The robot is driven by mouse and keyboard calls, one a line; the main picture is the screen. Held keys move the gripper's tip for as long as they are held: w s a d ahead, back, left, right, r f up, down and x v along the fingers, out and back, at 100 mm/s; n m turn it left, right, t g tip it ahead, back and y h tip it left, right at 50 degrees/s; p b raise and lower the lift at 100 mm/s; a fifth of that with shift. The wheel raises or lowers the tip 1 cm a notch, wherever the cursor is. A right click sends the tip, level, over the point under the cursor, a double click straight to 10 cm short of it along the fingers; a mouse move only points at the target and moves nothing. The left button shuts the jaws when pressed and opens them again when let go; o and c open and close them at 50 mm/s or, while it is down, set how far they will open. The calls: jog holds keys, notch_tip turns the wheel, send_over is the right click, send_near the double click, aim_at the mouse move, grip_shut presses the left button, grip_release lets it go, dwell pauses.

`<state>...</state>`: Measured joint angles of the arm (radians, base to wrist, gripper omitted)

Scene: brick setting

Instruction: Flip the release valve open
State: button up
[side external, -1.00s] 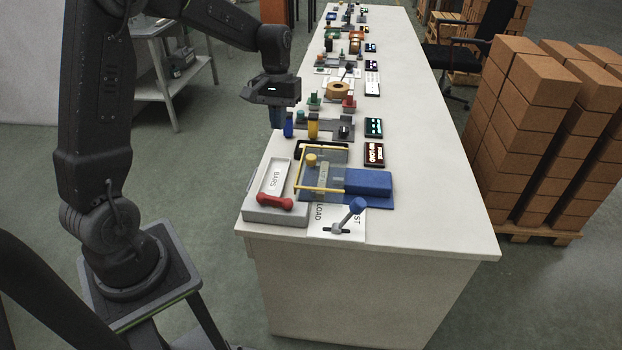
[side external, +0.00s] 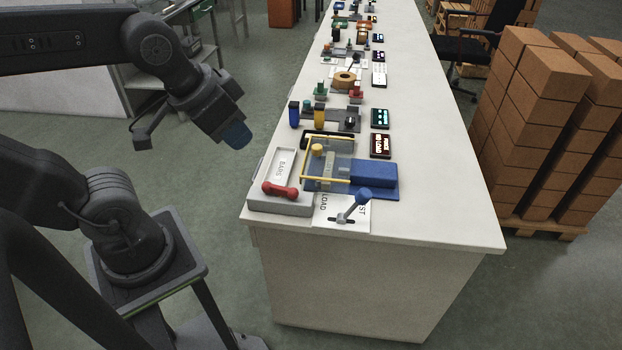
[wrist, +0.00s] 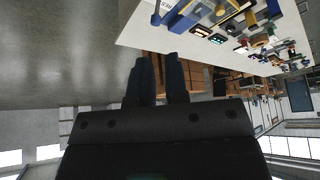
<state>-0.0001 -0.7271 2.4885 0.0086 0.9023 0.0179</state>
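No part carries a readable release valve label, so I cannot tell for sure which it is. A lever with a blue knob (side external: 364,195) stands tilted at the near end of the bench, on a white plate marked LOAD and, partly covered, "ST". A red handle-shaped piece (side external: 281,191) lies on the grey tray marked BARS (side external: 262,204). Behind the lever is a blue block (side external: 375,176) beside a clear guard with a yellow frame (side external: 327,181). My gripper (side external: 238,136) hangs left of the bench, apart from everything. In the wrist view its fingers (wrist: 160,62) stand apart with nothing between them.
The white bench (side external: 440,215) carries a dark display (side external: 380,145), blue and yellow upright pieces, and several more stations farther back. Stacked bricks (side external: 560,125) stand on a pallet to the right. The floor between my arm and the bench is free.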

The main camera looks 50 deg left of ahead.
jog(key=o, duration=0.5)
jog(key=w+m, duration=0.1)
jog(key=w+a+f+g, duration=0.1)
jog(key=w, duration=0.1)
jog(key=w+m+g+y, duration=0.1)
jog(key=w, duration=0.1)
jog(key=shift+w+a+f+m, duration=0.1)
jog(key=shift+a+f+m, duration=0.2)
jog(key=shift+a+f, duration=0.1)
jog(key=shift+c, duration=0.2)
jog(key=shift+o, duration=0.2)
jog(key=w+a+f+m+g+y, duration=0.1)
jog(key=w+a+f+m+g, duration=0.1)
jog(key=w, duration=0.4)
notch_tip(320, 180, down, 2)
jog(key=shift+a+f+m+g, duration=0.15)
jog(key=shift+a+m+g, duration=0.2)
jog(key=shift+m, duration=0.25)
jog(key=m+g+y, duration=0.2)
jog(key=m+g, duration=0.2)
jog(key=m, duration=0.1)
send_over(280, 187)
jog(key=w+d, duration=0.3)
jog(key=d, duration=0.1)
notch_tip(280, 187, down, 12)
jog(key=shift+t, duration=0.35)
jog(key=x, duration=1.2)
jog(key=shift+s+d+f, duration=0.15)
jog(key=shift+f, duration=0.25)
jog(key=shift+c, duration=0.2)
